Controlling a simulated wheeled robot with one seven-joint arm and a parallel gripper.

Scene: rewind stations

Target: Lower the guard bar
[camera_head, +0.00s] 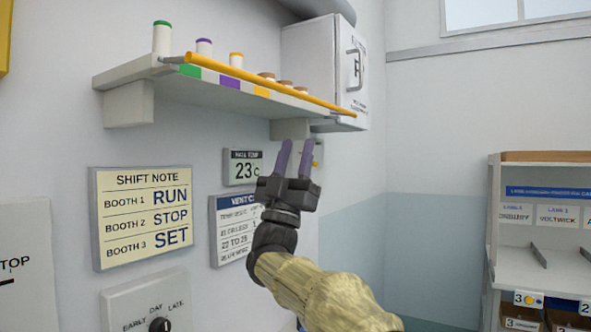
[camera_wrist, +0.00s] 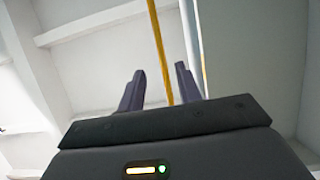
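The yellow guard bar (camera_head: 255,82) runs along the front of the wall shelf in the head view, above the shelf edge and in front of several spools. My gripper (camera_head: 298,160) is raised below the right part of the shelf, with its two purple fingers apart and pointing up. In the wrist view the bar (camera_wrist: 160,50) runs from the top edge down toward the gap between the spread fingers (camera_wrist: 160,85). I cannot tell there whether the bar lies between the fingers or beyond them. The head view shows the fingertips below the bar, with no visible contact.
The shelf (camera_head: 150,80) carries spools with green, purple and orange tops. A white cabinet (camera_head: 315,55) with a handle stands at its right end. A thermometer display (camera_head: 243,167), notices and a dial panel (camera_head: 145,305) are on the wall. A rack (camera_head: 545,270) stands far right.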

